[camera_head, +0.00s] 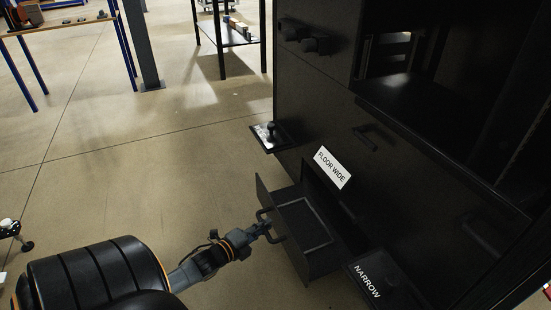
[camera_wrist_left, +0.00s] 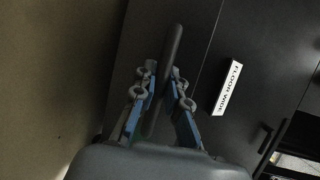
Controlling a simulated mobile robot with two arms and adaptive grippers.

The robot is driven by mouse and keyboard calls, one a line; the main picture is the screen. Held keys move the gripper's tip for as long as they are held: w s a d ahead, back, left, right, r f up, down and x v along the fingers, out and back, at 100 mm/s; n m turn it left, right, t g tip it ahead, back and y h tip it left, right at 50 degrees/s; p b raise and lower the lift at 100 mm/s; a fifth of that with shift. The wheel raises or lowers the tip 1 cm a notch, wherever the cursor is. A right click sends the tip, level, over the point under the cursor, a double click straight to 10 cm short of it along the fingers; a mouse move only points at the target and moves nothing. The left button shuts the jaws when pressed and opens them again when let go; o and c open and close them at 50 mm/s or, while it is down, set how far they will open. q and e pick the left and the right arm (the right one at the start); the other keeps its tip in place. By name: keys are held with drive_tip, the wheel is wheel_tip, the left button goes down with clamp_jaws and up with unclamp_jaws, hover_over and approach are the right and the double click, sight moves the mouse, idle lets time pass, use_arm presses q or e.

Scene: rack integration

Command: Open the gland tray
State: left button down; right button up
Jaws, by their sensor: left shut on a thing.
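The gland tray (camera_head: 263,196) is a dark drawer low in the black cabinet, by the FLOOR WIDE label (camera_head: 333,167). It stands pulled out from the cabinet, with its inside showing from above. Its bar handle (camera_head: 264,214) is on the front panel. My left gripper (camera_head: 268,234) is at this handle. In the left wrist view the handle (camera_wrist_left: 172,52) runs between the two fingers of my left gripper (camera_wrist_left: 160,88), which is shut on it. The label also shows in the left wrist view (camera_wrist_left: 227,88). My right gripper is not in view.
A NARROW label (camera_head: 367,281) is on the cabinet right of the tray. A small plate with a knob (camera_head: 270,135) sticks out from the cabinet's left side. Workbenches (camera_head: 62,24) stand far back. The floor (camera_head: 150,180) left of the tray is clear.

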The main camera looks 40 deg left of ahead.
use_arm(q)
drive_tip(key=shift+s+a, duration=0.1)
drive_tip(key=shift+s, duration=0.25)
drive_tip(key=c, duration=1.3)
unclamp_jaws()
drive_tip(key=shift+c, duration=0.2)
drive_tip(key=s+r, duration=0.2)
drive_tip(key=s, duration=0.9)
drive_tip(key=shift+s, duration=0.4)
